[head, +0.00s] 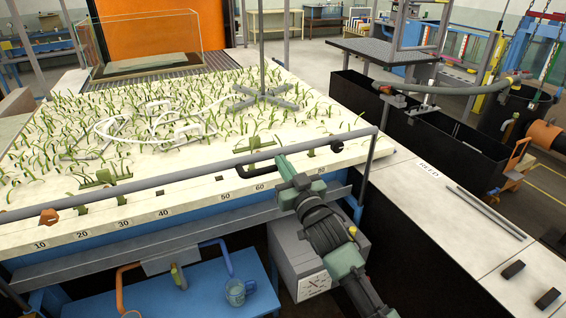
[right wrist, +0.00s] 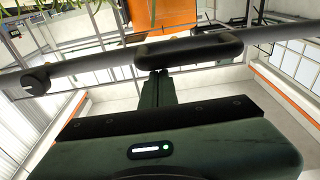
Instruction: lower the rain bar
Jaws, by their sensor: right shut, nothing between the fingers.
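The rain bar appears to be the long grey pipe (head: 190,178) crossing above the front edge of the sand bed. It carries a black handle (head: 256,170), an orange knob (head: 48,217) near its left end and a black knob (head: 337,146) near its right. My right gripper (head: 281,159) is just right of the handle, close to the bar. In the right wrist view, its shut, empty fingers (right wrist: 158,76) point at the handle (right wrist: 190,50), with the bar (right wrist: 105,70) across behind. I cannot tell whether they touch it. My left gripper is not in view.
The bed (head: 150,222) has numbers along its front and grassy plants on top. A pale ledge (head: 430,210) with rods lies right.

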